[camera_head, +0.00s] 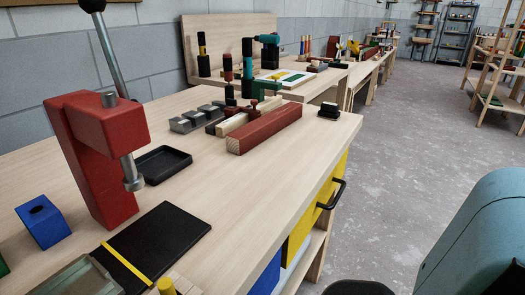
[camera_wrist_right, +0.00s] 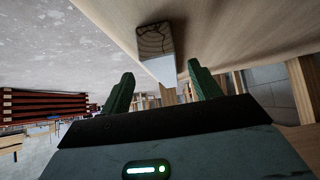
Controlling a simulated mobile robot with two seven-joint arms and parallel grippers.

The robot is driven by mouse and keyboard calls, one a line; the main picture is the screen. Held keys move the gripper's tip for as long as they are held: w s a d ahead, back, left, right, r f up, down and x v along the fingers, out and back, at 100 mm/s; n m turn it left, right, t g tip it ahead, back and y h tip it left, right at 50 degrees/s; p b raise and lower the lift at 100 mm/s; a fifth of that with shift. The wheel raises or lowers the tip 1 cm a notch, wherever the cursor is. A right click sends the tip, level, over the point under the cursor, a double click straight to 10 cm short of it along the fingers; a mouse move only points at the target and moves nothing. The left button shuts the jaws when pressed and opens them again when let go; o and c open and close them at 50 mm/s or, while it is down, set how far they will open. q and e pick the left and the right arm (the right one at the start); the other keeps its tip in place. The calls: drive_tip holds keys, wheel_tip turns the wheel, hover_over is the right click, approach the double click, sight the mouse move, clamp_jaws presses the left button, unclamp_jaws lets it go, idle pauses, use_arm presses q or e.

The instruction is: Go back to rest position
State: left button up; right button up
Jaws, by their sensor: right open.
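My right gripper (camera_wrist_right: 160,80) shows in the right wrist view with its two green fingers spread apart. No object is clasped between them. A shiny grey block-like thing (camera_wrist_right: 155,40) appears beyond the fingertips against a pale wooden surface; I cannot tell what it is. In the head view, a red painted batten (camera_head: 265,130) lies on the workbench (camera_head: 220,215), with a pale batten (camera_head: 240,117) beside it. The right gripper's fingers do not show in the head view; a teal part of my own body fills the lower right corner. My left gripper is in neither view.
A red press (camera_head: 95,150) stands at the left of the bench. Near it are a black tray (camera_head: 163,164), a blue block (camera_head: 42,221) and a black mat (camera_head: 165,235). A dark handle (camera_head: 332,194) juts from a yellow drawer.

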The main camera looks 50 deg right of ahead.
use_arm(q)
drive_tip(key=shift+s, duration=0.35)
use_arm(e)
drive_tip(key=s+a+r+n+t+y+p, duration=0.2)
drive_tip(key=s+a+r+n+y+p, duration=0.1)
drive_tip(key=s+n+p, duration=0.4)
drive_tip(key=s+a+r+n+t+y+p, duration=0.2)
drive_tip(key=s+a+r+n+p, duration=0.15)
drive_tip(key=s+p, duration=0.5)
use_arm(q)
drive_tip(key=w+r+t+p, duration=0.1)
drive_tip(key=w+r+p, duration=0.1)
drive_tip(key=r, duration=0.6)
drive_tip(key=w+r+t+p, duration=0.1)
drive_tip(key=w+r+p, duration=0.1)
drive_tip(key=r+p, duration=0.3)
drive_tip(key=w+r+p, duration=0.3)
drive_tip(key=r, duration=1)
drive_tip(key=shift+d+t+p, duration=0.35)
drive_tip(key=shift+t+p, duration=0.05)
use_arm(e)
drive_tip(key=s+a+r+n+t+y, duration=0.2)
drive_tip(key=s+a+r, duration=0.4)
drive_tip(key=r, duration=0.3)
drive_tip(key=s+a+r+n+t+y, duration=0.1)
drive_tip(key=s+a+r+n+y, duration=0.3)
drive_tip(key=r, duration=0.5)
drive_tip(key=shift+s+a+n+t, duration=0.4)
drive_tip(key=shift+s+a+n, duration=0.5)
drive_tip(key=shift+s+n, duration=0.2)
